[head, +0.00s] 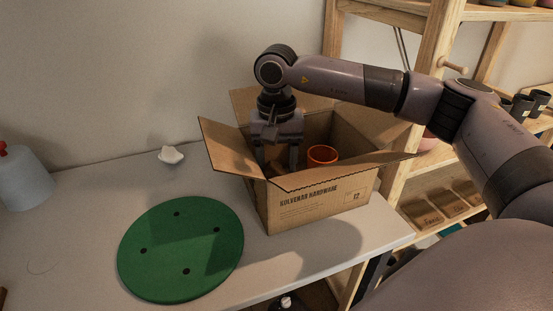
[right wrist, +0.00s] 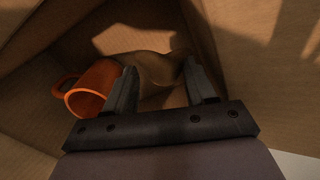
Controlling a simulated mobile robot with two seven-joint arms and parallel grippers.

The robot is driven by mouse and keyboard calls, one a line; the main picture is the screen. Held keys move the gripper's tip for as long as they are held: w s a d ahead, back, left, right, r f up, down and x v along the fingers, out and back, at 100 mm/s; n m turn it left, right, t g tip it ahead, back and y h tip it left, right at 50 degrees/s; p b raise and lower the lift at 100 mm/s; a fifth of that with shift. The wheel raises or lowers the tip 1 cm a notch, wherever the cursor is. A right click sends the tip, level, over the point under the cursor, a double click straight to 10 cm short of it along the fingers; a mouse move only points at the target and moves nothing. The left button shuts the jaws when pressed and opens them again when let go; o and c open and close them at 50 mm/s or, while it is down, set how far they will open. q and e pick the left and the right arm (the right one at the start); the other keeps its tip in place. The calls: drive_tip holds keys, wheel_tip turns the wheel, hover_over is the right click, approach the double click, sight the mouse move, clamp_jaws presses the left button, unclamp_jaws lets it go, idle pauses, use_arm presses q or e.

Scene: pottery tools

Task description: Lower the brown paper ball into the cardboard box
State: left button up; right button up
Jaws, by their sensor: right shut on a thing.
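The open cardboard box (head: 318,205) stands on the table with its flaps spread outward. My right gripper (head: 278,163) points down inside the left part of the box, below the level of the flaps. In the right wrist view its fingers (right wrist: 162,85) are shut on the brown paper ball (right wrist: 155,68), a dim crumpled brown shape between the fingertips. The ball is hidden in the head view. Whether it touches the box floor I cannot tell. My left gripper is not in view.
An orange mug (head: 322,154) is in the box, right of my gripper; it also shows in the right wrist view (right wrist: 92,88), left of the fingers. A green disc (head: 180,250), white crumpled piece (head: 171,155) and bottle (head: 22,178) are on the table. Wooden shelves (head: 440,60) stand right.

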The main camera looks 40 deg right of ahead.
drive_tip(key=shift+f+b, duration=0.65)
drive_tip(key=shift+f, duration=0.35)
idle(0.4)
drive_tip(key=o, duration=1.1)
